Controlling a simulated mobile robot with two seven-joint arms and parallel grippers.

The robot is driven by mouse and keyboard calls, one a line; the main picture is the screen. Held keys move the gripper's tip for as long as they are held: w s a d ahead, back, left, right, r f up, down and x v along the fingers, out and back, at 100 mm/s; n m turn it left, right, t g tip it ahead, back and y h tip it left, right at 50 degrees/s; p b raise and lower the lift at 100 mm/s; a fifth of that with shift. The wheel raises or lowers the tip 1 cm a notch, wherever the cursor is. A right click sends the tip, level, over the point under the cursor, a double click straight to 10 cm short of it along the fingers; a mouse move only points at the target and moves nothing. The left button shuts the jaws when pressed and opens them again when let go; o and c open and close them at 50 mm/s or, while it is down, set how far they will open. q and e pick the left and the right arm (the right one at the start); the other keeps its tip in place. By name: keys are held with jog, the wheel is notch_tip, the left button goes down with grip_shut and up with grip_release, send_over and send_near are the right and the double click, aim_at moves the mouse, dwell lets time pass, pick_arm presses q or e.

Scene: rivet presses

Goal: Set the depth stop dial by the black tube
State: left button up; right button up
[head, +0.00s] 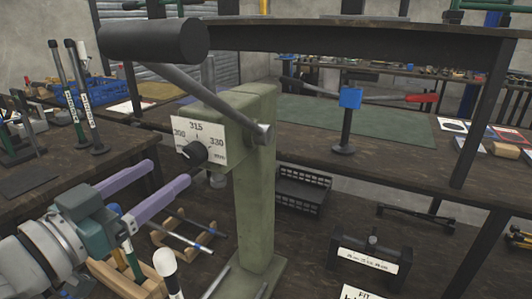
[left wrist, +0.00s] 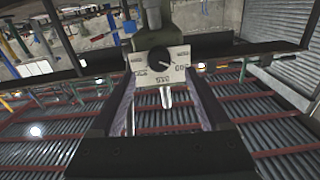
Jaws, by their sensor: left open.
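The depth stop dial (head: 194,153) is a black knob on a white scale plate (head: 196,128) marked 300, 315 and 330, on the green press (head: 256,190). Its pointer appears turned toward the 300 side. My left gripper (head: 169,172) is open, with purple fingers reaching toward the dial from the lower left, apart from it. In the left wrist view the dial (left wrist: 160,58) shows upside down, ahead of and between the fingers. A dark tube-like piece (head: 418,216) lies on small supports at the right; I cannot tell if it is the black tube. My right gripper is not in view.
The press lever with its thick black grip (head: 155,40) hangs above the dial. A black labelled fixture (head: 371,262) and a printed card stand at lower right. Wooden cradles with rods (head: 182,238) lie below the gripper. A blue-topped post (head: 347,120) stands behind.

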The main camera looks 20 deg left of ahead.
aim_at(190, 158)
pick_arm(q)
jog(key=w, duration=0.5)
jog(key=shift+w+d, duration=0.3)
jog(key=shift+w, duration=0.05)
grip_shut()
dwell(0.3)
